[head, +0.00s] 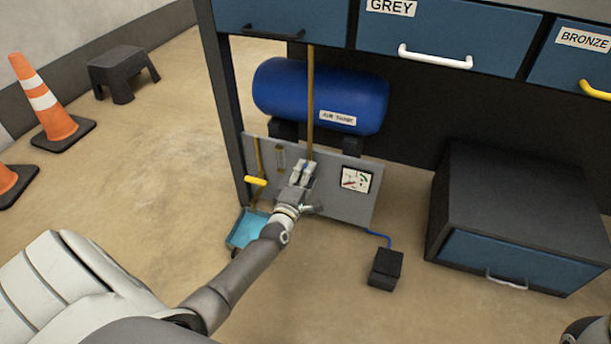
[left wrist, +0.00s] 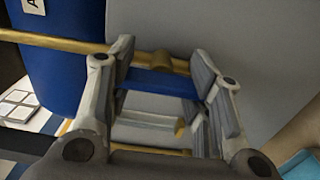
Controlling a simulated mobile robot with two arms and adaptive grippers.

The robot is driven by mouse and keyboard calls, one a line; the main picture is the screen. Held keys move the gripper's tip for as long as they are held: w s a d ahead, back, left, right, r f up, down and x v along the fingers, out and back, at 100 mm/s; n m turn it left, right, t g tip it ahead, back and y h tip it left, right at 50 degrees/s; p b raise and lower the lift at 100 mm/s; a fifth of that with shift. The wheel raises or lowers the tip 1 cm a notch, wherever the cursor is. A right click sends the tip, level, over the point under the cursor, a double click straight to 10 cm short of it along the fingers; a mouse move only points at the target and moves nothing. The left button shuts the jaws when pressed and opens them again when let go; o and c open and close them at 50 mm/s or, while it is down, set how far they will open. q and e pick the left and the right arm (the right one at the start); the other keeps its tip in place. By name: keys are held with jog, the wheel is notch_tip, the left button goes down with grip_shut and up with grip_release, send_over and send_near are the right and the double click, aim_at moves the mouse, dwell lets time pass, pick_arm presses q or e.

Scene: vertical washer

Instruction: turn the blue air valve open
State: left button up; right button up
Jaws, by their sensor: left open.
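The blue air valve handle (left wrist: 160,83) is a flat blue bar in front of a brass stem in the left wrist view. It lies crosswise between the two fingers of my left gripper (left wrist: 163,75). The fingers are open, one at each end of the bar; I cannot tell whether they touch it. In the head view my left gripper (head: 303,172) is at the grey panel (head: 340,206), below the brass pipe (head: 310,110), and hides the handle. My right gripper is not in view.
A blue air tank (head: 320,95) is above the panel. A yellow handle (head: 256,181) is left of my gripper and a gauge (head: 357,180) right of it. A black box (head: 385,269) and a drawer cabinet (head: 525,205) stand right.

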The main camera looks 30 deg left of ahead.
pick_arm(q)
jog(key=o, duration=0.6)
jog(key=shift+a, duration=0.1)
jog(key=shift+s+f, duration=0.1)
jog(key=shift+f, duration=0.1)
jog(key=shift+s+f, duration=0.15)
jog(key=shift+f, duration=0.05)
jog(key=v, duration=0.7)
jog(key=r+v, duration=0.1)
jog(key=v, duration=0.3)
jog(key=shift+s+d+r, duration=0.1)
jog(key=shift+s+d, duration=0.1)
jog(key=shift+d, duration=0.05)
